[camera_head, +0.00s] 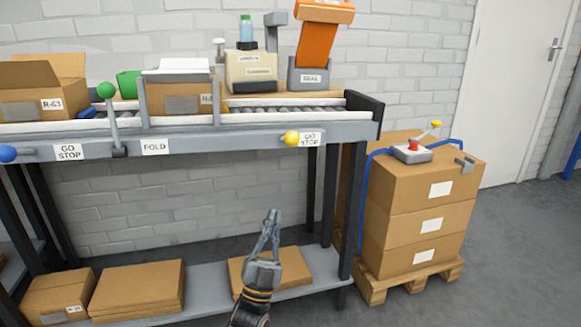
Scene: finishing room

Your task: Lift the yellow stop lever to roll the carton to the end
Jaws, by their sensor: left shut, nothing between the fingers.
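The yellow stop lever (290,138) has a round yellow knob and sticks out from the front rail, beside a GO STOP label (310,139). A carton (182,95) stands on the conveyor at the FOLD label, left of the lever. An open carton marked R-63 (42,104) stands farther left. My left gripper (273,212) points up, below and a little left of the yellow lever, apart from it. Its fingers are shut and empty. My right gripper is out of view.
The conveyor's bare rollers (285,105) run to a dark end plate (368,108). A blue-knobbed lever (8,153) and a green-knobbed lever (107,92) are at left. Flat cartons (135,285) lie on the lower shelf. Stacked boxes (412,225) stand on a pallet at right.

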